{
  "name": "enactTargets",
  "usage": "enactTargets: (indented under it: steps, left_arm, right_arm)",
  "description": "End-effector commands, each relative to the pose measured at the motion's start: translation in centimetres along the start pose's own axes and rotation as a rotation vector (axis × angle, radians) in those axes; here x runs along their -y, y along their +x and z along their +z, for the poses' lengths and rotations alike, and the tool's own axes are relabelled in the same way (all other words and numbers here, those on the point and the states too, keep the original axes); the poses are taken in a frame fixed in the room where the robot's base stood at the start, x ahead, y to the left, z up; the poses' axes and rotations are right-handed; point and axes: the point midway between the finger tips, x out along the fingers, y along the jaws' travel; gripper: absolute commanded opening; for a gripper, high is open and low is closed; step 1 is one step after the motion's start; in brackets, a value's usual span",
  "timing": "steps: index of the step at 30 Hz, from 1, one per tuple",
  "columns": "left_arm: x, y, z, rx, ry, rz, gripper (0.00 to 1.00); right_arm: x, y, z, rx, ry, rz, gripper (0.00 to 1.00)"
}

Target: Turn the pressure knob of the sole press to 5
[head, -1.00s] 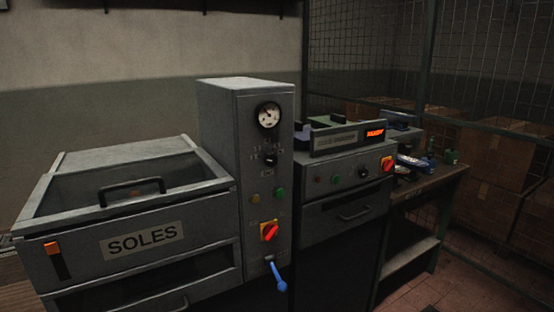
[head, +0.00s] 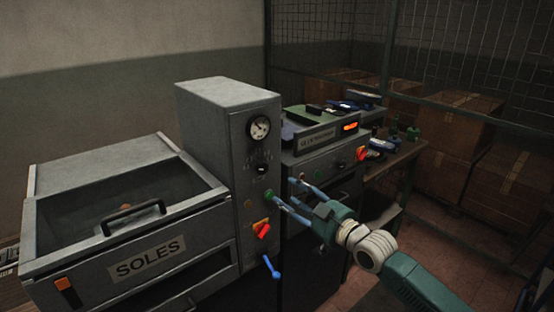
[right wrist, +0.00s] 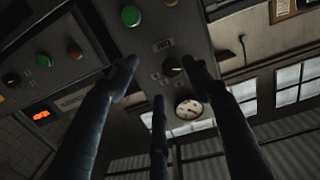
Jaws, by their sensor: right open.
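The sole press's grey control column (head: 215,120) stands left of centre in the head view. Its black pressure knob (head: 261,168) sits below the round gauge (head: 259,128); its pointer is too small to read. My right gripper (head: 281,190) is open and empty, in front of the column, lower and to the right of the knob. One fingertip overlaps the green button; I cannot tell whether it touches. The right wrist view, turned about, shows the knob (right wrist: 172,67) between the spread fingers, near one fingertip. The gauge (right wrist: 188,109) shows there too. My left gripper is not in view.
A red-orange switch (head: 262,230) and a blue lever (head: 271,267) sit low on the column. The drawer marked SOLES (head: 147,262) is at left. A second machine (head: 322,150) stands close on the right, behind my right arm. Boxes (head: 460,145) stand behind mesh.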

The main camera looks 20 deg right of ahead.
Motion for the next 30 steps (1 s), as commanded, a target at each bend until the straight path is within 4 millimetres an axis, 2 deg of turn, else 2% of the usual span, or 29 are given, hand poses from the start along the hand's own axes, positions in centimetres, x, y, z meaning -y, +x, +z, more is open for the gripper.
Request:
enactTargets:
  steps: [1,2,6,10,21,25,30]
  left_arm:
    - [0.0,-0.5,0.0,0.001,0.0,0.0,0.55]
    - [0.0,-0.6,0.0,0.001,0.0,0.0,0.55]
    - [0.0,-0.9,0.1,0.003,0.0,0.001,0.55]
    - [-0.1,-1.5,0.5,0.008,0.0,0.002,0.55]
    - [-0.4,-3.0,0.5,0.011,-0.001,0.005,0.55]
    - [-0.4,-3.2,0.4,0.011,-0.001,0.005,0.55]
    - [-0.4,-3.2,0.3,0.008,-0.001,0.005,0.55]
  right_arm:
    - [0.4,-0.1,-2.1,-0.021,-0.008,-0.015,0.49]
    - [0.7,-0.1,-2.9,-0.03,-0.01,-0.022,0.49]
    - [1.0,0.4,-4.1,-0.047,-0.012,-0.032,0.49]
    - [0.9,2.1,-4.4,-0.048,-0.01,-0.03,0.49]
    - [1.2,8.8,-4.4,-0.046,-0.012,-0.03,0.49]
    - [1.2,10.1,-4.4,-0.046,-0.011,-0.031,0.49]
    - [1.2,10.6,-4.4,-0.046,-0.013,-0.03,0.49]
